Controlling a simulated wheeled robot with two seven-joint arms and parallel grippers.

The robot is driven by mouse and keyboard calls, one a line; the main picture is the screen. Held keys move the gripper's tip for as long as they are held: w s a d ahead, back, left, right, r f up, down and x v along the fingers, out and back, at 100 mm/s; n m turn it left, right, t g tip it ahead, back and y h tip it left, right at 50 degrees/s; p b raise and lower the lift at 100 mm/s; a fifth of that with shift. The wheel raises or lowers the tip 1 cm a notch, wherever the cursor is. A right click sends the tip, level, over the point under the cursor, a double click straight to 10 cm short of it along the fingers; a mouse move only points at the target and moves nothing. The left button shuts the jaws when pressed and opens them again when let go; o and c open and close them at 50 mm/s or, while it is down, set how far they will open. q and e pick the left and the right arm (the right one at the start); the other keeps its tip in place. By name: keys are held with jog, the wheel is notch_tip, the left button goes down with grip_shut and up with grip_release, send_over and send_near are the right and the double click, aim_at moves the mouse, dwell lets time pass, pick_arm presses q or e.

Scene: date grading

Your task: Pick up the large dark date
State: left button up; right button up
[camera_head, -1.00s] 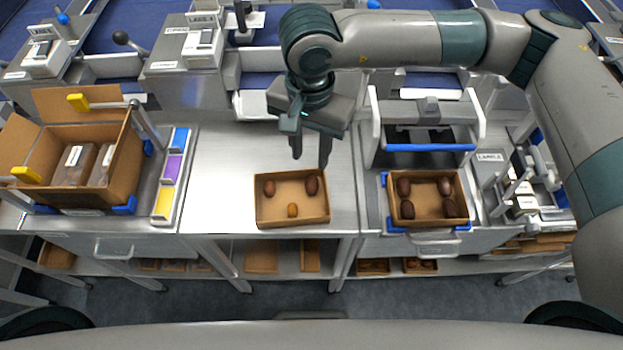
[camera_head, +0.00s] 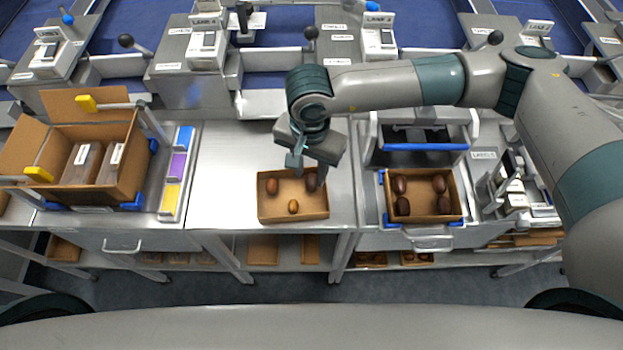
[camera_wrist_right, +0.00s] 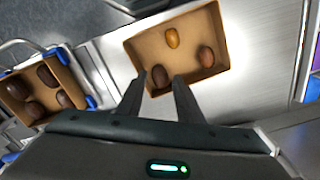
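The large dark date (camera_head: 311,183) lies at the back right of the open cardboard tray (camera_head: 293,216) on the steel table, partly hidden by my gripper in the head view. In the right wrist view the dark date (camera_wrist_right: 160,76) shows just beyond and between the fingertips. My right gripper (camera_wrist_right: 157,82) is open and empty, pointing down over that tray; it also shows in the head view (camera_head: 309,176). A reddish-brown date (camera_head: 272,186) and a smaller golden-brown date (camera_head: 293,206) lie in the same tray. My left gripper is not in view.
A second cardboard tray (camera_head: 434,217) with several dark dates stands to the right. A large open carton (camera_head: 127,178) with packs is at the left, beside a strip of blue, purple and yellow blocks (camera_head: 178,167). Bare steel lies left of the date tray.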

aim_at(310, 184)
jog(key=shift+f+p, duration=0.5)
jog(key=shift+p, duration=0.15)
notch_tip(310, 184, down, 4)
jog(key=shift+a+r+p, duration=0.1)
jog(key=shift+r+p, duration=0.15)
jog(key=shift+p, duration=0.8)
jog(key=shift+f, duration=0.25)
jog(key=c, duration=0.3)
jog(key=shift+r, duration=0.1)
